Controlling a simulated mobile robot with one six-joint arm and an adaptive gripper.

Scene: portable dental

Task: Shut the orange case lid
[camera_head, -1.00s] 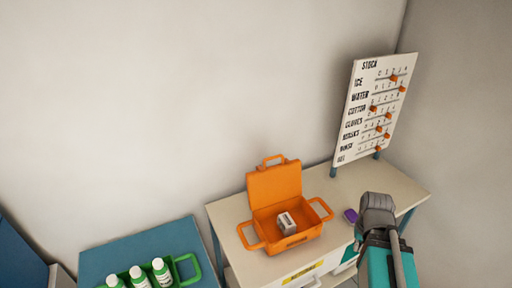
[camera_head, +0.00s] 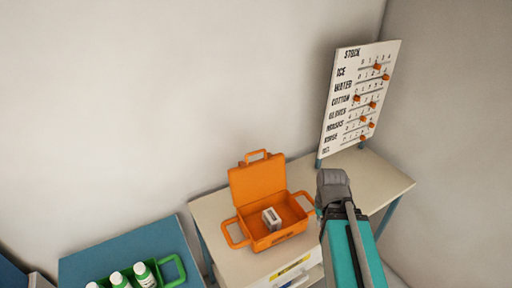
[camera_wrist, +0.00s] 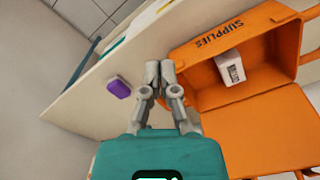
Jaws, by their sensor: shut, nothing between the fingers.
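The orange case (camera_head: 272,228) stands on the cream table with its lid (camera_head: 257,182) raised at the back. A small white box (camera_head: 271,218) with dark marks lies inside. The wrist view shows the open case (camera_wrist: 219,82) on the right, the lid (camera_wrist: 258,137) at the lower right and the white box (camera_wrist: 230,67) inside. My gripper (camera_wrist: 160,65) is shut and empty beside the case, on its right side in the head view. In the head view my arm's end (camera_head: 333,185) covers the tabletop there and its fingertips are hidden.
A purple item (camera_wrist: 119,87) lies on the table beside the case. A stock board (camera_head: 360,98) with orange sliders stands at the back right. A green carrier (camera_head: 172,268) with white bottles sits on the blue table (camera_head: 110,248) at left.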

